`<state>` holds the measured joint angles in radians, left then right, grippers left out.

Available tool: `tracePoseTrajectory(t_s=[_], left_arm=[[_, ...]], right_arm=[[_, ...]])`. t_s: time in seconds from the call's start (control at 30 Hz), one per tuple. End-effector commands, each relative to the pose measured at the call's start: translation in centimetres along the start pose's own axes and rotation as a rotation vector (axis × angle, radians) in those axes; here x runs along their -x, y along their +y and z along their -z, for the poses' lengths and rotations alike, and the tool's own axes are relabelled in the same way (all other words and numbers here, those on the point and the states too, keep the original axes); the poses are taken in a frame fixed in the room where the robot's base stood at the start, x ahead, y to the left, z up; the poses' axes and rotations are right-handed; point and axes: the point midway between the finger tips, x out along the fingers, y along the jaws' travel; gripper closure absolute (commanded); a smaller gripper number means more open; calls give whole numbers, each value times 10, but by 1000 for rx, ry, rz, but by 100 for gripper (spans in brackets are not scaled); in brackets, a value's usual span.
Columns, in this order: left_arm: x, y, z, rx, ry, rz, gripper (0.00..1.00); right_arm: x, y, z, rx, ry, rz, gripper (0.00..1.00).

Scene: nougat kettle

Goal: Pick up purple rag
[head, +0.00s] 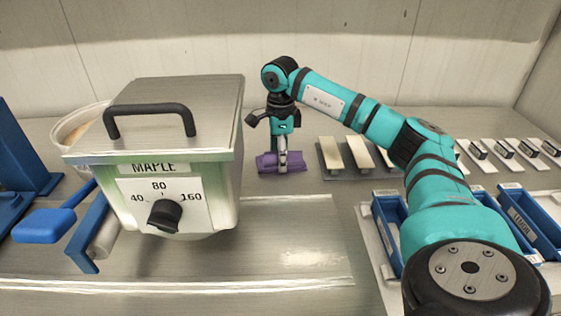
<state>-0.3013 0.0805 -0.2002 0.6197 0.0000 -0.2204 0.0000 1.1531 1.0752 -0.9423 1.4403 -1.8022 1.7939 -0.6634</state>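The purple rag (267,163) lies on the counter just right of the kettle, in the middle of the head view. My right gripper (282,160) comes down over it from above, its fingers at the rag. The near finger covers part of the rag. I cannot tell whether the fingers are closed on it or only around it. My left gripper does not show.
A metal kettle (190,135) labelled MAPLE stands to the left. A blue spatula (45,225) and a bowl (72,122) are further left. Trays with pale bars (330,155) and blue bins (528,222) lie right. The front counter is clear.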

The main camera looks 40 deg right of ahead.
Motion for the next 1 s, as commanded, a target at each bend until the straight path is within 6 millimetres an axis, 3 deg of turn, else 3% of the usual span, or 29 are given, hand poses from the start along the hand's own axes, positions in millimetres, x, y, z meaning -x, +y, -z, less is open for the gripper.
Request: tracePoseTrajectory(t_s=[0.03,0.13,0.43,0.8,1.0], left_arm=[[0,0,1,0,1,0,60],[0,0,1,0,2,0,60],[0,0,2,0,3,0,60],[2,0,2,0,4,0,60],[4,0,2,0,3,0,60]], right_arm=[[0,0,0,0,0,0,57],[0,0,0,0,0,0,69],[7,0,0,0,-1,2,69],[76,-1,-1,0,-3,3,69],[98,0,0,0,-1,1,69]])
